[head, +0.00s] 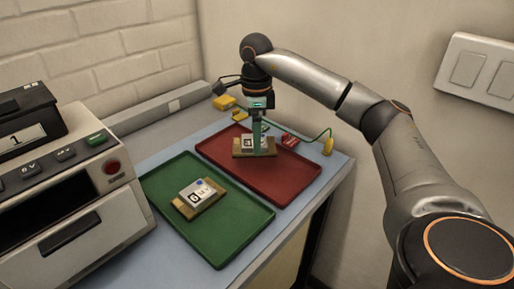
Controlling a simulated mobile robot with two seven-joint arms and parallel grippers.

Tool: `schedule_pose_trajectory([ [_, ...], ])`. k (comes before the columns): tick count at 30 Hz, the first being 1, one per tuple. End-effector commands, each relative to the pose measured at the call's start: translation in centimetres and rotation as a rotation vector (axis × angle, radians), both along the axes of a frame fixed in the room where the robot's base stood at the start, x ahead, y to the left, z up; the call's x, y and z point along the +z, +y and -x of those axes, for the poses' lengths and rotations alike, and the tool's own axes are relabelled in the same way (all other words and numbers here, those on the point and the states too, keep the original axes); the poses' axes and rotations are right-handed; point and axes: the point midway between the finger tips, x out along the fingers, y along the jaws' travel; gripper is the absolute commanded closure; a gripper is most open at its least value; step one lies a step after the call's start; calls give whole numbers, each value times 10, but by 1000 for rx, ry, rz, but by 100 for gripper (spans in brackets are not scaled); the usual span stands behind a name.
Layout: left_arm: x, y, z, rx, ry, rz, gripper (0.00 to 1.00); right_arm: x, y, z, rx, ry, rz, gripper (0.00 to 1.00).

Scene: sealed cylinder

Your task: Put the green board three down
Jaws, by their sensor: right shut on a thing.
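My right gripper (257,112) points down above the red tray (275,182). It is shut on a narrow green board (257,138), which hangs upright below it. The board's lower end is beside or in front of a small white device (246,143) on a tan block at the far part of the red tray. I cannot tell whether the board touches the device or block. No number is readable on the board. My left gripper is not in view.
A green tray (235,240) in front holds another white device (196,190) on a tan block. A red piece (289,140), yellow pieces (223,102) and a cable-linked yellow plug (328,147) lie behind. A beige machine (75,190) stands left. The red tray's near part is bare.

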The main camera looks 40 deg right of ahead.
Motion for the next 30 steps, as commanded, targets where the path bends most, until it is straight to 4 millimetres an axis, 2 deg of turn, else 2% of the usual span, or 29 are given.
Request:
schedule_pose_trajectory([
  [7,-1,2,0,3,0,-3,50,-14,-9,-8,0,0,0,83],
  [13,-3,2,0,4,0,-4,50,-44,-10,-8,1,1,1,83],
  [25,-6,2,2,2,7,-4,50,-49,-10,-8,1,-1,0,83],
  [26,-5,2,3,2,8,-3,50,-49,-10,-8,1,-1,0,20],
  [30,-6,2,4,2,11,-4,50,-49,-10,-8,1,-1,0,4],
])
